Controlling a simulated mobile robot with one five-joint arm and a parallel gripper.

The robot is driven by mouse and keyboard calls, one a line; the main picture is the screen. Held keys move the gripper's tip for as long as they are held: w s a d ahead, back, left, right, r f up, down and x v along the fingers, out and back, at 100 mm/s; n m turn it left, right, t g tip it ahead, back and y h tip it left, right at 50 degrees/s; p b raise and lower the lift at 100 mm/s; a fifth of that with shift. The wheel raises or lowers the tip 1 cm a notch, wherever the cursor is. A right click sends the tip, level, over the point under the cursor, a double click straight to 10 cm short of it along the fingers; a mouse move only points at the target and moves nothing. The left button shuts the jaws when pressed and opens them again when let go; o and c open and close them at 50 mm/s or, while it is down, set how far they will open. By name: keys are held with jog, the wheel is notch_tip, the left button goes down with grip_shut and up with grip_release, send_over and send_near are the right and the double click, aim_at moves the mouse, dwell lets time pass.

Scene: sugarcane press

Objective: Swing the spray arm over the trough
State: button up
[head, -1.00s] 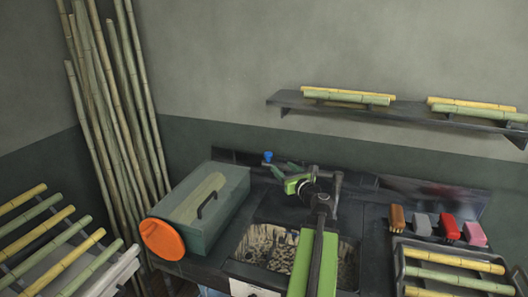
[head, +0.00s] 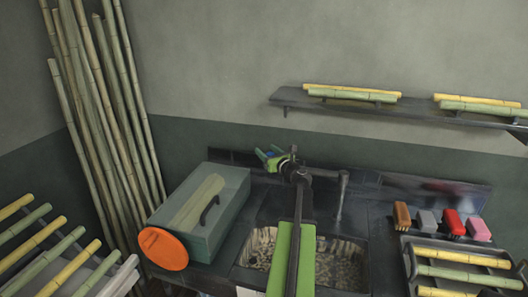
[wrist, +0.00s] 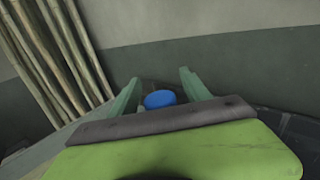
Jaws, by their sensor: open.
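My gripper (head: 268,154) is open at the back of the counter, beyond the trough. A blue round cap (wrist: 159,100) shows between its two spread green fingers in the wrist view, with a gap on either side. In the head view only a bit of blue shows at the fingers. A grey upright pipe (head: 342,197), which looks like part of the spray arm, stands behind the trough. My arm hides what lies to its left, so I cannot tell whether the cap belongs to it. The trough (head: 262,243), a stained sunken basin, lies partly under my arm.
A green-grey box (head: 228,213) with an orange disc (head: 163,249) stands left of the trough. Coloured blocks (head: 452,222) and a cane rack (head: 462,272) sit to the right. A shelf (head: 420,115) hangs above. Tall canes (head: 110,120) lean in the left corner.

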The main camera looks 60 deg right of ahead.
jog(key=shift+c, duration=0.2)
jog(key=shift+w, duration=0.1)
jog(key=c, duration=0.5)
grip_shut()
dwell(0.5)
